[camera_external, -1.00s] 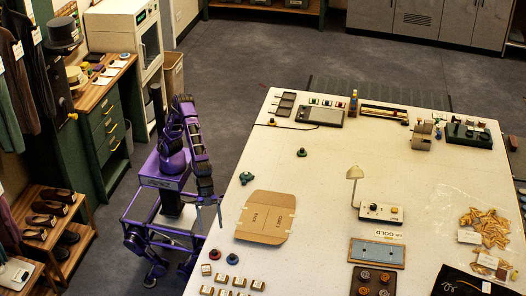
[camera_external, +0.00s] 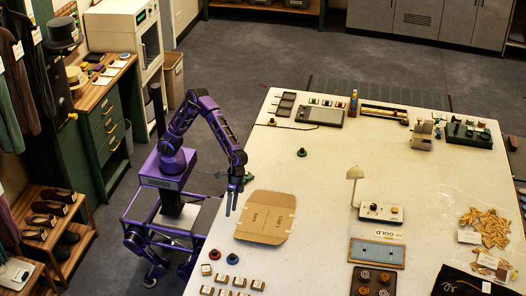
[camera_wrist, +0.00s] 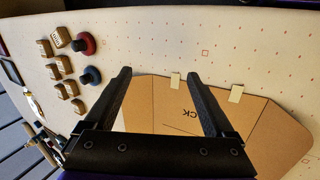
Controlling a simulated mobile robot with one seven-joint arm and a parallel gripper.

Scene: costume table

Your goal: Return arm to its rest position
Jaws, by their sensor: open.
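My gripper (camera_external: 232,200) hangs from my purple arm at the table's left edge, pointing down, just left of the flat cardboard piece. In the wrist view my gripper (camera_wrist: 158,73) shows two black fingers spread wide apart, with nothing held between them. The brown cardboard (camera_wrist: 165,105) lies below and beyond the fingers, partly hidden by them. My arm is bent at the elbow, with the forearm reaching right and down from my base.
The cardboard (camera_external: 265,217) lies on the white table (camera_external: 330,165). Red (camera_wrist: 84,43) and blue (camera_wrist: 91,76) knobbed pieces and several small boxes sit near the table's edge. A lamp (camera_external: 354,174) stands farther right.

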